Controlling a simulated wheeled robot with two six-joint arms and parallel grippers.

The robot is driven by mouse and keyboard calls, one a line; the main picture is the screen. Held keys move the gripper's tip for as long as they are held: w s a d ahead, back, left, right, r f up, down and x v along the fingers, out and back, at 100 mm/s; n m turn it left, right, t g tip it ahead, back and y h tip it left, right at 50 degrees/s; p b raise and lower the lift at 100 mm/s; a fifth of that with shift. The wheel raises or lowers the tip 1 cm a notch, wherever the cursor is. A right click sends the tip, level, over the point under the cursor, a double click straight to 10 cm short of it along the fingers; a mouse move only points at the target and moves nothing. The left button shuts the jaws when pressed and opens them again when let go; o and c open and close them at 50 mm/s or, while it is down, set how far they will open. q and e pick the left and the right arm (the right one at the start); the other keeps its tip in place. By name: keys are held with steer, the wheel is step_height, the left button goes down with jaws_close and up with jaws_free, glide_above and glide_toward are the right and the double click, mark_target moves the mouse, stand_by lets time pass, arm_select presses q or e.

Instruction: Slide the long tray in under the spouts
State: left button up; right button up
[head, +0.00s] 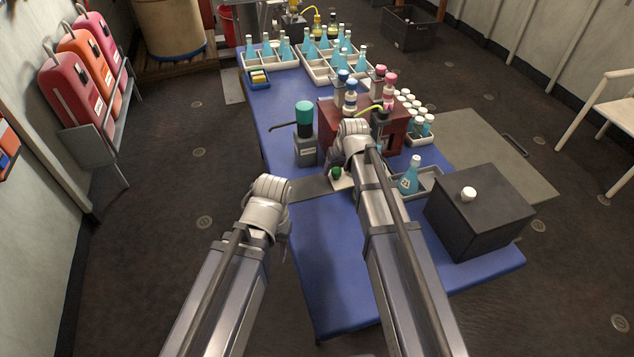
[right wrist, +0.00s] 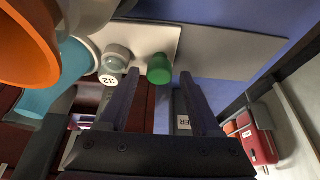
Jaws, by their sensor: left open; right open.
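A long pale tray (head: 425,181) lies on the blue table, partly hidden behind my right arm. It carries a blue flask (head: 409,176) near one end and a green-capped vial (head: 336,172) near the other. In the right wrist view the tray (right wrist: 100,37) shows with a vial marked 32 (right wrist: 115,62) and the green cap (right wrist: 159,68). My right gripper (right wrist: 162,82) is open, its fingers pointing toward the tray edge and these vials. The red housing (head: 333,113) stands behind; its spouts are not clear. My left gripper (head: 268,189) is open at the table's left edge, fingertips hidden.
A dark box with a white knob (head: 480,208) stands at the right front. A grey strip (head: 306,190) lies beside the tray. The table's front left (head: 335,270) is clear.

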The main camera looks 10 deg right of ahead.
steer(key=shift+r, duration=0.1)
step_height(320, 180, up, 7)
steer(key=p, duration=0.7)
stand_by(1.2)
